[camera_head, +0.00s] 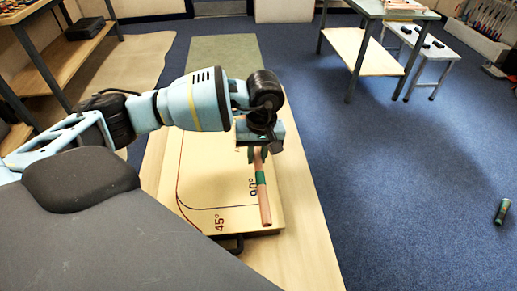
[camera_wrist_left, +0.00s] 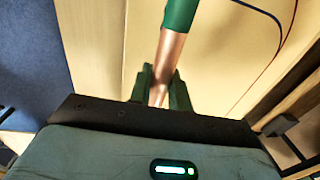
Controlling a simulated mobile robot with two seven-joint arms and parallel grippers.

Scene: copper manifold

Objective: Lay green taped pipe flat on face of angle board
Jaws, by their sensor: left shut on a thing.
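A copper pipe with green tape (camera_head: 262,196) shows over the right part of the angle board (camera_head: 205,190), close to the printed 90° mark. My left gripper (camera_head: 257,154) is shut on the pipe near its far end, and the pipe reaches from the fingers towards the board's near edge. In the left wrist view the pipe (camera_wrist_left: 170,50) runs up from between the two dark green fingers (camera_wrist_left: 160,90), with the green tape at the top. I cannot tell whether the pipe touches the board. My right gripper is not in view.
The board lies on a light wooden bench (camera_head: 305,245). A small green cylinder (camera_head: 502,211) is on the blue floor at the right.

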